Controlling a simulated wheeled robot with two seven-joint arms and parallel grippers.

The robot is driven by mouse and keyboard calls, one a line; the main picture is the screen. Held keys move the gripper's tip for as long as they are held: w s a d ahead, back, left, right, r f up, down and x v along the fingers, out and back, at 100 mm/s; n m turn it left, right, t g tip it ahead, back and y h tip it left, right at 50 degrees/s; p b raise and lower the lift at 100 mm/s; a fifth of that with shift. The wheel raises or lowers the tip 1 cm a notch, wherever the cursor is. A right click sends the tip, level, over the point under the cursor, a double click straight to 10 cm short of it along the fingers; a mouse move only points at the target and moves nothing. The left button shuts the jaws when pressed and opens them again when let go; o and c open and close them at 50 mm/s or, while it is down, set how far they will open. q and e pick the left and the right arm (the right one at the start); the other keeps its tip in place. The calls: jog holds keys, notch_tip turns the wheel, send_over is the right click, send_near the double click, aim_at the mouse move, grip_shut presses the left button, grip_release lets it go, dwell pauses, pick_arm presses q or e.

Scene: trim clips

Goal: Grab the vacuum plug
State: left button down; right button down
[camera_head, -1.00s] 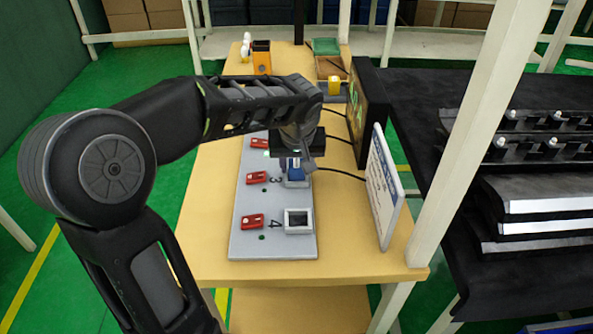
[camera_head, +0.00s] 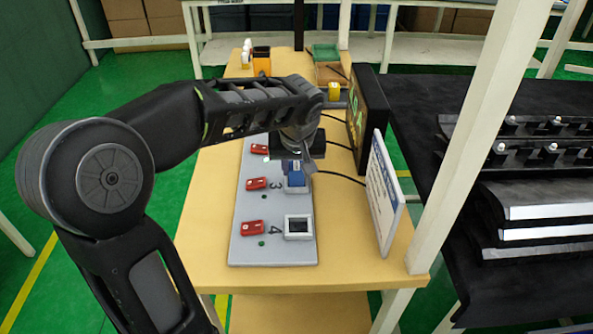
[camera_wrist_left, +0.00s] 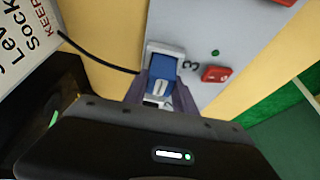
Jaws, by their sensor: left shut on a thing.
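The blue vacuum plug (camera_head: 296,174) sits at the socket marked 3 on the grey panel (camera_head: 273,250). In the left wrist view the blue plug (camera_wrist_left: 162,74) is between the two fingers of my left gripper (camera_wrist_left: 160,98), at the white socket frame (camera_wrist_left: 165,49). My left gripper (camera_head: 294,166) comes down from above and is shut on the plug. The wrist hides the upper part of the plug in the head view. How deep the plug sits in the socket is hard to tell. My right gripper is not in view.
An empty-looking white-framed socket 4 (camera_head: 298,226) and red switches (camera_head: 252,228) share the panel. A white sign (camera_head: 384,185) and dark monitor (camera_head: 368,118) stand close on the right. A white post (camera_head: 470,140) rises at the table's right edge.

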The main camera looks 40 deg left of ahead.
aim_at(296, 165)
pick_arm(q)
notch_tip(296, 165, up, 9)
dwell(0.3)
